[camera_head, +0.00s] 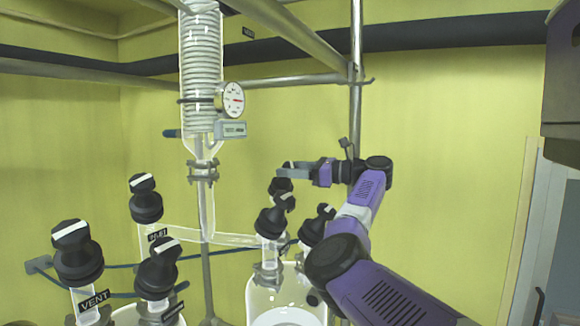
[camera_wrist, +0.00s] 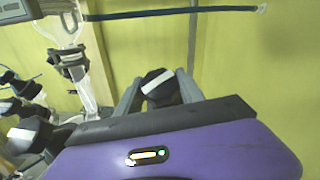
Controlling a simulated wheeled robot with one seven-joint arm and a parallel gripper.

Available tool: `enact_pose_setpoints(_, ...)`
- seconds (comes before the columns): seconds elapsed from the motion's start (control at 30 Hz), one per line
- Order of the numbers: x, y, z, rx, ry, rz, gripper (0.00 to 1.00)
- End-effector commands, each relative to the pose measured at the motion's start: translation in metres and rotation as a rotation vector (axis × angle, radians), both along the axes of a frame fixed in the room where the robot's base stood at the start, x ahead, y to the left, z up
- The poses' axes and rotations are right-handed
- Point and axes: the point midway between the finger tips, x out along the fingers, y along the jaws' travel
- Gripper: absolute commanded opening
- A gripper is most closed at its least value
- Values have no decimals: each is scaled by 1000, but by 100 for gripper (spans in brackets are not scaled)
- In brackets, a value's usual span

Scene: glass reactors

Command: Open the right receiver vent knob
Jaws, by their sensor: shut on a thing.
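My gripper (camera_head: 290,169) reaches in from the right, above the right glass receiver (camera_head: 262,297). In the wrist view my gripper (camera_wrist: 159,86) has its two fingers on either side of a black knob (camera_wrist: 163,98) with a white stripe, and it is shut on this knob. In the head view the held knob (camera_head: 281,187) shows just below the fingers, its top partly hidden by them. I cannot read a label on it, and its stem is hidden.
Other black knobs with white stripes stand close by, one in front (camera_head: 271,222) and one to the right (camera_head: 317,224). Several more stand at left, one above a VENT label (camera_head: 94,300). A glass coil condenser (camera_head: 201,70) with a gauge (camera_head: 230,100) hangs left. Metal bars cross above.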

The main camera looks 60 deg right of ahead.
Motion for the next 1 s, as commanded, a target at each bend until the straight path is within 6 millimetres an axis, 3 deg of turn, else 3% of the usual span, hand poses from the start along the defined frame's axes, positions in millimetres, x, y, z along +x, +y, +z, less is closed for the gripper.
enact_pose_setpoints(0.57,0,0,0,-20,3,31,4)
enact_pose_setpoints(0.6,0,0,0,-20,3,31,49)
enact_pose_setpoints(0.7,0,0,0,-20,3,31,67)
enact_pose_setpoints(1.0,0,0,0,-18,2,30,67)
